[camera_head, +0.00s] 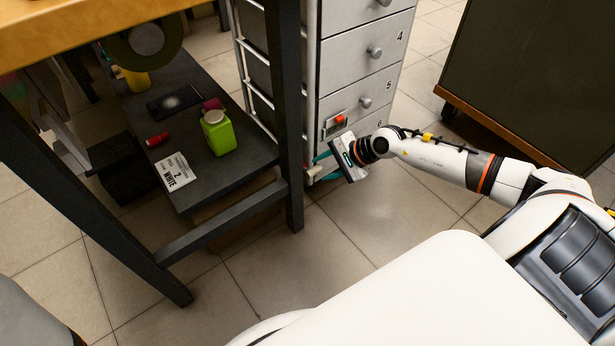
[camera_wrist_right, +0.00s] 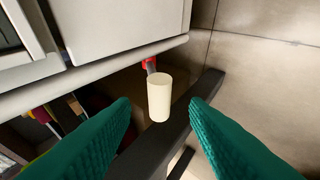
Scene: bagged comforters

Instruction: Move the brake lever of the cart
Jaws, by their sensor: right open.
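The cart is a grey drawer cabinet (camera_head: 362,55) with round knobs and numbered drawers. In the right wrist view, the underside edge of the cart (camera_wrist_right: 120,72) runs across the top. A pale cylindrical handle (camera_wrist_right: 159,97) with a red piece (camera_wrist_right: 149,65) at its far end sticks out below that edge; it looks like the brake lever. My right gripper (camera_head: 314,169) is low at the cart's bottom front corner. Its teal fingers (camera_wrist_right: 160,104) are open, one on each side of the handle, with gaps visible on both sides. The lever is not clear in the head view. My left gripper is out of view.
A wooden-topped table (camera_head: 60,28) stands left of the cart, with a dark leg (camera_head: 288,120) close to my right gripper. Its lower shelf (camera_head: 235,158) holds a green bottle (camera_head: 219,134) and a label card (camera_head: 176,172). A dark panel (camera_head: 540,70) stands at the right. Tiled floor lies clear in front.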

